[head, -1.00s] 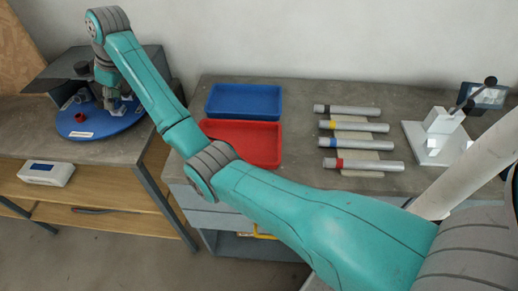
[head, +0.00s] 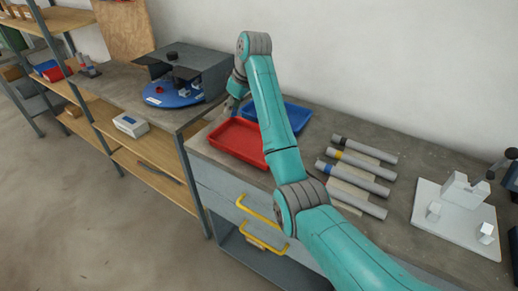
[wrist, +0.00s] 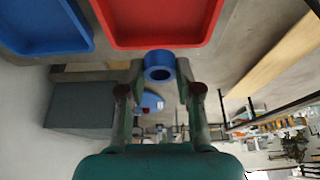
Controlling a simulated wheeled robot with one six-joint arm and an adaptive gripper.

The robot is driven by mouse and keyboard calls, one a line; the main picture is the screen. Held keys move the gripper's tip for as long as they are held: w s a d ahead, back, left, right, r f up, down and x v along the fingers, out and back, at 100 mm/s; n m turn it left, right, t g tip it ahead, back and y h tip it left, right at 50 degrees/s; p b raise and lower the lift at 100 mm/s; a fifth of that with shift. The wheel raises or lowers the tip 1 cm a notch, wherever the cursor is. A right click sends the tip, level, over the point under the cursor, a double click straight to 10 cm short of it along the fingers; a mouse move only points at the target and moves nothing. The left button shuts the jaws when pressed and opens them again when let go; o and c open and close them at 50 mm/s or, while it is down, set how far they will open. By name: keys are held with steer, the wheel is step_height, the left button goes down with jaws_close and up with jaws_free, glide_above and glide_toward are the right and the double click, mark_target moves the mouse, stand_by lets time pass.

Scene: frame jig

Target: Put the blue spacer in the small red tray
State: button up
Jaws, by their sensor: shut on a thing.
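The blue spacer (wrist: 160,66) is a short ring with a hole, held between the fingertips of my gripper (wrist: 158,72) in the wrist view. My gripper (head: 234,100) is shut on it. In the head view the gripper is near the back left end of the red tray (head: 218,134), and I cannot make out the spacer there. The red tray is shallow and looks empty where visible; my arm hides part of its right side. In the wrist view the tray's rim (wrist: 158,43) is just above the spacer in the picture. I cannot tell the height between them.
A blue tray (head: 294,112) stands behind the red one. Several banded grey tubes (head: 352,188) lie to the right, and a white jig (head: 460,210) stands beyond them. A blue round plate (head: 174,95) with a small red part is on the left bench.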

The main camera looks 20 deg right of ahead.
glide_above(233, 137)
steer(key=s, duration=0.1)
steer(key=f, duration=0.5)
steer(key=shift+s+d+f, duration=0.1)
steer(key=shift+s+d, duration=0.1)
steer(key=shift+d, duration=0.15)
steer(key=shift+f, duration=2.35)
steer(key=shift+f, duration=0.15)
steer(key=o, duration=0.9)
